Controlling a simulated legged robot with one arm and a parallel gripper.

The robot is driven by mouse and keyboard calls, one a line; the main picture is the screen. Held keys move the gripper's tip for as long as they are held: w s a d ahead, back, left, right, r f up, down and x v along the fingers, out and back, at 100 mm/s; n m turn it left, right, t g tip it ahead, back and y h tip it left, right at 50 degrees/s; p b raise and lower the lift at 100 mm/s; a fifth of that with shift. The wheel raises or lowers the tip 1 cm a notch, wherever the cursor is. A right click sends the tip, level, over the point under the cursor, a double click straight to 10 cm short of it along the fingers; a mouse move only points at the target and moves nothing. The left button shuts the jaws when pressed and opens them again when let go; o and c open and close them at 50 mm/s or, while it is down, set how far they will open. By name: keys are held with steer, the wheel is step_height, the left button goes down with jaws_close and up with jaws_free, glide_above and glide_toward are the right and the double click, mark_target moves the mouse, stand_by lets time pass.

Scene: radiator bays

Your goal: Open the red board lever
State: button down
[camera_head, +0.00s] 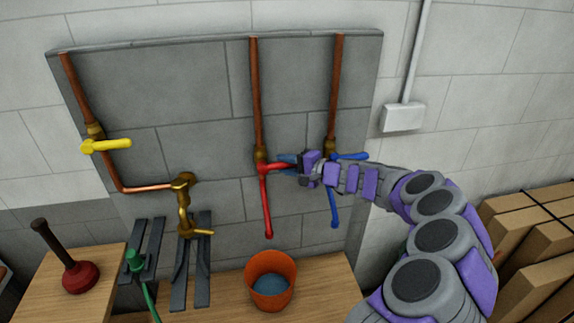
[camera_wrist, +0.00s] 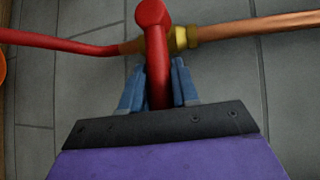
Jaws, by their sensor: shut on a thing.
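The red lever (camera_head: 276,167) sits on a brass valve (camera_head: 261,158) on the grey board, at the foot of the middle copper pipe. It points sideways to the right, across the pipe line. In the wrist view, the red lever (camera_wrist: 158,88) runs from its round red hub between the two blue fingers. My gripper (camera_head: 288,162) is shut on the lever from the right, and its fingers (camera_wrist: 158,82) flank the lever on both sides. The lever's outer end is hidden by the gripper body.
A red pipe (camera_head: 267,208) hangs below the valve. A blue lever (camera_head: 350,156) and blue pipe (camera_head: 333,205) are close behind my arm. A yellow lever (camera_head: 110,144) is at left. An orange bucket (camera_head: 270,265) stands below on a wooden bench. Cardboard boxes (camera_head: 525,245) are at right.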

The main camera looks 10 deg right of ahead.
steer(key=shift+a+r+n+g+h+p, duration=0.2)
steer(key=shift+r+n+g+h+p, duration=0.05)
steer(key=shift+r+n+h+p, duration=0.35)
steer(key=shift+a+r+n+g+h+p, duration=0.15)
steer(key=shift+r+n+g+h+p, duration=0.1)
steer(key=shift+r+n+h+p, duration=0.3)
steer(key=shift+a+r+n+g+h+p, duration=0.15)
steer(key=shift+a+r+n+h+p, duration=0.2)
steer(key=shift+h+p, duration=0.25)
steer(key=shift+a+r+n+g+h+p, duration=0.1)
steer(key=shift+r+n+g+h+p, duration=0.1)
steer(key=shift+r+h+p, duration=0.3)
steer(key=shift+a+h, duration=0.1)
steer(key=shift+h, duration=0.15)
steer(key=shift+p, duration=0.3)
steer(key=shift+f, duration=0.1)
steer(key=c, duration=1.2)
jaws_free()
steer(key=shift+a, duration=0.1)
steer(key=shift+o, duration=1.3)
steer(key=shift+a, duration=0.1)
